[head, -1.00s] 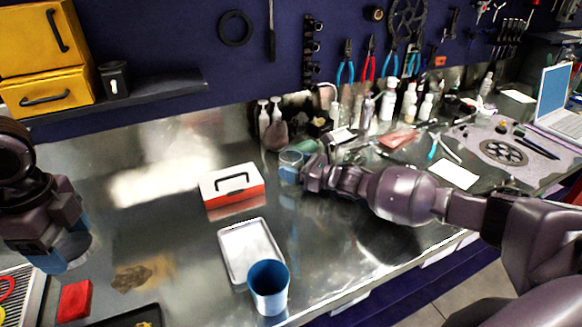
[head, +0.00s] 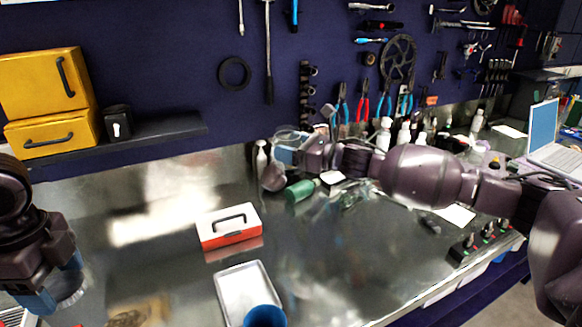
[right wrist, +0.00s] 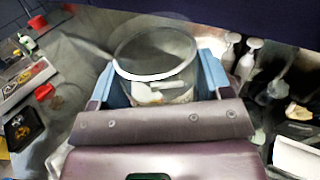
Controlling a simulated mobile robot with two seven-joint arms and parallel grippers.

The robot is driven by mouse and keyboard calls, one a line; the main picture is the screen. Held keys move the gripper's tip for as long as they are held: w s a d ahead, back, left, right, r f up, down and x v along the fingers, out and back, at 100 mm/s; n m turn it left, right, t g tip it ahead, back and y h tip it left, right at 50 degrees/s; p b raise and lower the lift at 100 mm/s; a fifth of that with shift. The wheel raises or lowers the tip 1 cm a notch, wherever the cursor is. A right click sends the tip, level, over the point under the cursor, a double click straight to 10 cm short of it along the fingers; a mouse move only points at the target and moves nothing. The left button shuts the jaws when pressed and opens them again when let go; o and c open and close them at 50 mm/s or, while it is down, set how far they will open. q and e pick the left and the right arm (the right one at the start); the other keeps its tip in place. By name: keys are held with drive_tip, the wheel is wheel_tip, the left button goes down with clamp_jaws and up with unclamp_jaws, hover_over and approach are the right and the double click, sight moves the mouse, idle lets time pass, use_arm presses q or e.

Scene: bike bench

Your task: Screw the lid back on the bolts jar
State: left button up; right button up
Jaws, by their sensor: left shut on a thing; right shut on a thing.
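My right gripper (head: 290,148) is raised above the back of the bench and shut on a clear, round, jar-like container (head: 287,135). In the right wrist view the container (right wrist: 155,50) sits between the blue fingertips, its round rim showing. Pale shapes show in or through it; I cannot tell which. My left gripper (head: 58,288) is low at the left edge, shut on another clear round thing (head: 70,291). It is partly hidden by the fingers, and I cannot tell whether it is the jar or the lid.
A red-and-white box (head: 229,240) with a black handle stands mid-bench. A light tray (head: 245,283) and a blue cup (head: 265,317) are in front. A green bottle (head: 299,191) lies below my right gripper. White bottles (head: 384,134) stand behind my right arm.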

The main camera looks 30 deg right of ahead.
drive_tip(key=shift+r, duration=1.05)
drive_tip(key=o, duration=0.4)
drive_tip(key=c, duration=0.7)
